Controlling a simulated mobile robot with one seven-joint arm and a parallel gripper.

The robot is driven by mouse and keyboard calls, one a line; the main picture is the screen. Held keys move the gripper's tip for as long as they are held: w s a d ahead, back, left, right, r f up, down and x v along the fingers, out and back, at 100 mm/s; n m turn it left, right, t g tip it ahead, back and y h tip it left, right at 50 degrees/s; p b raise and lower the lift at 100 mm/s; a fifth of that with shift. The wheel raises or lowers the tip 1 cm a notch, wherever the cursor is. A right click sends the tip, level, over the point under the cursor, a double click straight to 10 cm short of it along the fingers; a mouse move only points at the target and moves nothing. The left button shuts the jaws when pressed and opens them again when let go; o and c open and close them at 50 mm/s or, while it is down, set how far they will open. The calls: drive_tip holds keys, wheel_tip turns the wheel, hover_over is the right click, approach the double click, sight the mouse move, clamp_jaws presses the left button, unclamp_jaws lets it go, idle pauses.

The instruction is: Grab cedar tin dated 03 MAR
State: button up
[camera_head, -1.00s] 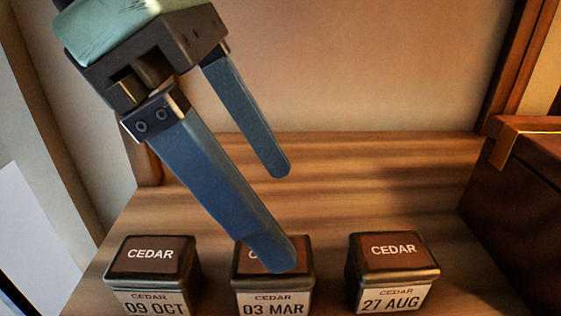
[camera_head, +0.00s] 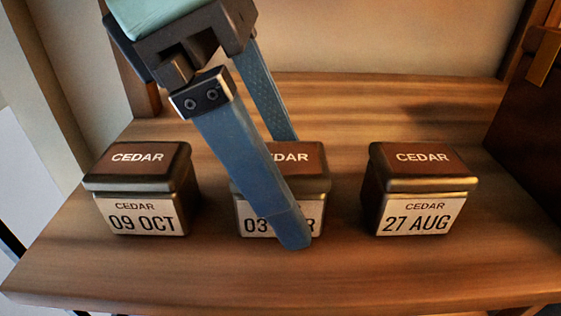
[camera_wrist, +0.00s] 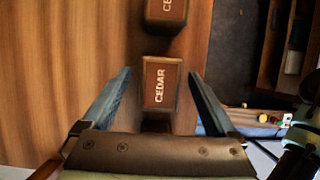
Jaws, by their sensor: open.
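The cedar tin dated 03 MAR (camera_head: 309,185) stands upright in the middle of the row. It has a brown lid marked CEDAR and a pale front label, partly covered by my near finger. My gripper (camera_head: 290,190) is open and empty. In the head view, its near finger crosses in front of the tin and the far finger reaches the back edge of the lid, its tip hidden. In the wrist view, the middle tin (camera_wrist: 161,85) lies between the spread fingers of my gripper (camera_wrist: 161,73), with gaps on both sides. Its date does not show there.
A similar tin dated 09 OCT (camera_head: 140,190) stands to the left and one dated 27 AUG (camera_head: 418,190) to the right, with bare wood between them. The wooden table (camera_head: 400,275) is clear in front. A dark box (camera_head: 530,120) stands at the right.

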drive_tip(key=shift+r, duration=0.1)
clamp_jaws()
idle(0.3)
